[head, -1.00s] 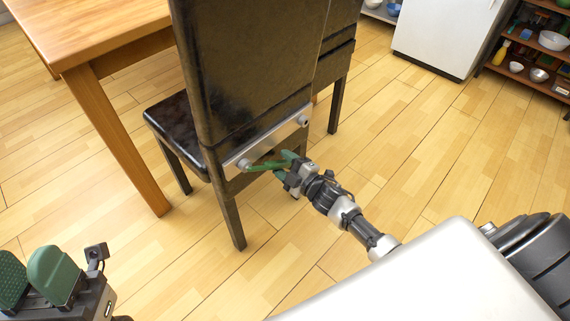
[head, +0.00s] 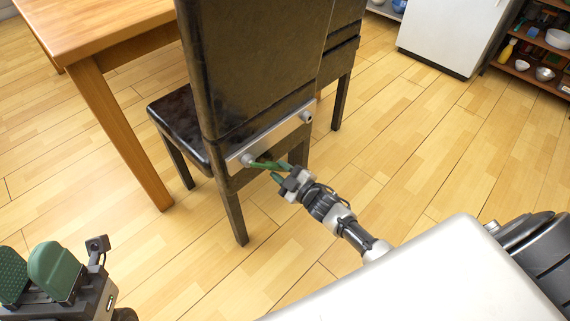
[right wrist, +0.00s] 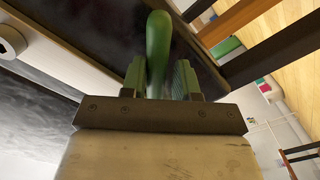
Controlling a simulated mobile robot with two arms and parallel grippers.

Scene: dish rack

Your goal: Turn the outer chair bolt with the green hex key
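A dark chair (head: 255,60) has a pale metal rail (head: 275,138) low on its back, with a round bolt at each end. The green hex key (head: 264,163) reaches from the left bolt (head: 247,160) towards my right gripper (head: 281,174). My right gripper is shut on the key; in the right wrist view the rounded green key (right wrist: 158,45) stands between its two green fingers. The key's tip at the bolt is too small to make out. My left gripper (head: 33,274) is open and empty at the lower left, far from the chair.
A wooden table (head: 100,30) stands left of the chair, its leg near the chair seat. A white cabinet (head: 450,35) and a shelf with bowls (head: 535,65) are at the back right. The floor (head: 420,150) right of the chair is clear.

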